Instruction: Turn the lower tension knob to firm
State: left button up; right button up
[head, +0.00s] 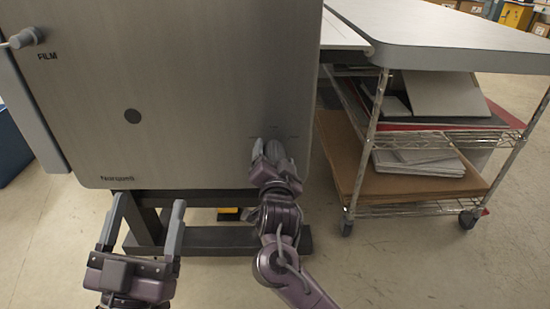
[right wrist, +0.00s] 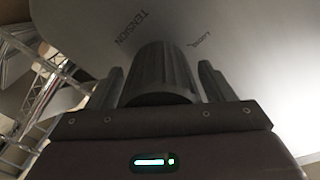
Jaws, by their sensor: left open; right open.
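A dark ribbed knob (right wrist: 158,72) fills the middle of the right wrist view, next to the word TENSION on the grey machine panel (head: 215,75). My right gripper (head: 272,150) is at the panel's lower right. Its open fingers stand on either side of the knob; contact with it is not clear. In the head view the gripper mostly hides the knob. A second, smaller label lies beyond the knob in the wrist view, too small to read surely. My left gripper (head: 148,203) is open and empty below the panel's lower left.
A wire cart (head: 405,135) with boards and paper stands right of the machine under a pale tabletop (head: 450,28). The dark stand (head: 215,238) is below.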

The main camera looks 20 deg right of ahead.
jog(key=shift+c, duration=0.4)
jog(key=c, duration=0.9)
